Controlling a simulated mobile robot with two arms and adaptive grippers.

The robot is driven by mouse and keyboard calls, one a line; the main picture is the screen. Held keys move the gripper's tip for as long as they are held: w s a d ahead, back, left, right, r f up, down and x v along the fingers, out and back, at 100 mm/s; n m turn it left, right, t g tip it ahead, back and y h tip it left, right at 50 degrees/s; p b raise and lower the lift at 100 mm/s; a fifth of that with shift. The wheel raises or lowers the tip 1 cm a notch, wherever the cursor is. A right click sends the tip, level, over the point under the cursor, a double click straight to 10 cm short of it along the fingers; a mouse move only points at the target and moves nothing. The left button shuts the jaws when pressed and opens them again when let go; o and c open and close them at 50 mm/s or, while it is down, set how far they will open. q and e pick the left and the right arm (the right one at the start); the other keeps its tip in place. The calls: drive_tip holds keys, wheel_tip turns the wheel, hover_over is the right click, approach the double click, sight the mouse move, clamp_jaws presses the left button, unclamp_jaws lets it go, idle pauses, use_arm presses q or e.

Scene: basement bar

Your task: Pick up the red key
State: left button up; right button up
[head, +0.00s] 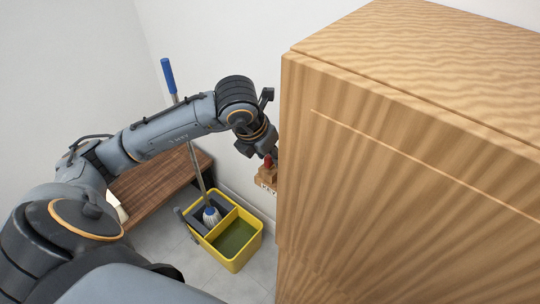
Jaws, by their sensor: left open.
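The red key (268,161) shows as a small red piece just above a small wooden holder (266,179) with dark lettering, beside the left edge of the large wooden cabinet. My left gripper (269,152) is open and close above the red key. The cabinet edge and my gripper hide part of the key, and I cannot tell whether the fingers touch it. My right gripper is not in view.
The large wooden cabinet (400,170) fills the right side, close to my left gripper. A yellow mop bucket (238,262) with a blue-handled mop (169,77) stands on the floor below. A brown wooden bench (150,190) stands at the left.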

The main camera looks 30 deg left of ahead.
use_arm(q)
drive_tip(key=shift+w+f, duration=0.3)
drive_tip(key=shift+f, duration=0.15)
drive_tip(key=shift+s, duration=0.1)
clamp_jaws()
drive_tip(key=shift+r, duration=0.1)
